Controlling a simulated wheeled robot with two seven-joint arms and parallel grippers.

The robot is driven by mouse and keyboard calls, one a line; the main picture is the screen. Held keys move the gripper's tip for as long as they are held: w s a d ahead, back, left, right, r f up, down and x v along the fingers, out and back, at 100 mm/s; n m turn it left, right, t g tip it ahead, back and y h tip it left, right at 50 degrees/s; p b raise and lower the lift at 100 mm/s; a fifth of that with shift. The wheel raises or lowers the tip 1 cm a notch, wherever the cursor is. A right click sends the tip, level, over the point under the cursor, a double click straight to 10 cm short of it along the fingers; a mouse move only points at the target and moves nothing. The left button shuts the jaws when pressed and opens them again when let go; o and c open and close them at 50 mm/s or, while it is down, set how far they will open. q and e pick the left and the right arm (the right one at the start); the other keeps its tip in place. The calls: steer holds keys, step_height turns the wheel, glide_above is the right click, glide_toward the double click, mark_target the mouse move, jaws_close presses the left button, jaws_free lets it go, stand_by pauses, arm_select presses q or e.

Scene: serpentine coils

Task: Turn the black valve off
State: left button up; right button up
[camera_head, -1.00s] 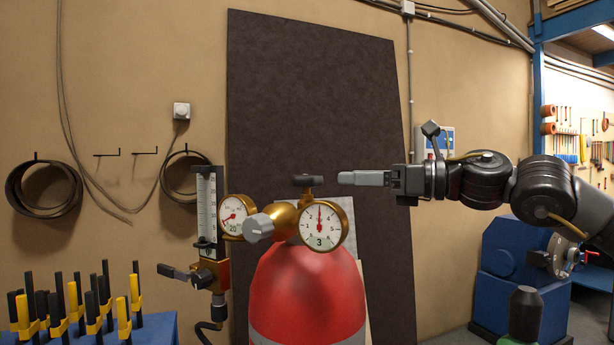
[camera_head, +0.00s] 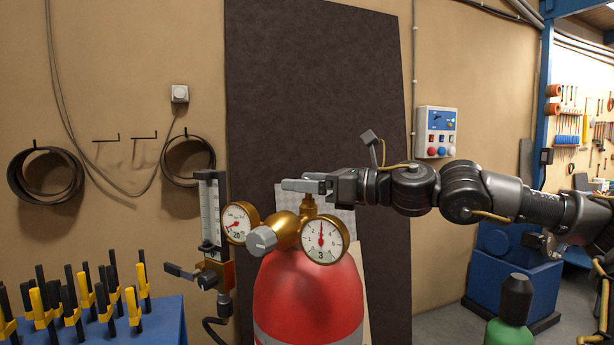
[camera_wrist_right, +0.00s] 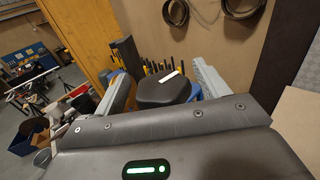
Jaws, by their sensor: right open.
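The black valve knob (camera_wrist_right: 164,92) with a white mark shows in the right wrist view, between the two grey fingers of my right gripper (camera_wrist_right: 166,80). The fingers are open, one on each side of it; I cannot tell whether they touch it. In the head view, my right gripper (camera_head: 292,185) is level at the top of the brass regulator (camera_head: 287,226), above the red cylinder (camera_head: 308,295). Its fingers hide most of the knob there. My left gripper is not in view.
Two round gauges (camera_head: 325,240) and a grey knob (camera_head: 263,240) sit just below my gripper. A flowmeter with a black lever (camera_head: 180,271) stands to the left. Yellow-and-black clamps (camera_head: 75,308) are on a blue table at lower left. A green bottle (camera_head: 508,332) stands at lower right.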

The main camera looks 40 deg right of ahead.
steer(key=shift+c, duration=0.2)
steer(key=c, duration=0.9)
steer(key=shift+f+m+t+h+b, duration=0.25)
steer(key=shift+m+t+h+b, duration=0.25)
steer(key=shift+h+b, duration=0.45)
steer(key=shift+c, duration=0.2)
steer(key=m+h+b, duration=0.2)
steer(key=h, duration=0.1)
steer(key=shift+t+b, duration=0.35)
steer(key=shift+t, duration=0.05)
steer(key=m+h+b, duration=0.3)
steer(key=h, duration=0.2)
steer(key=shift+w+b, duration=0.1)
steer(key=shift+b, duration=0.25)
steer(key=shift+d+r+m+h+b, duration=0.1)
steer(key=shift+r+m+h+b, duration=0.05)
steer(key=shift+m+h+b, duration=0.5)
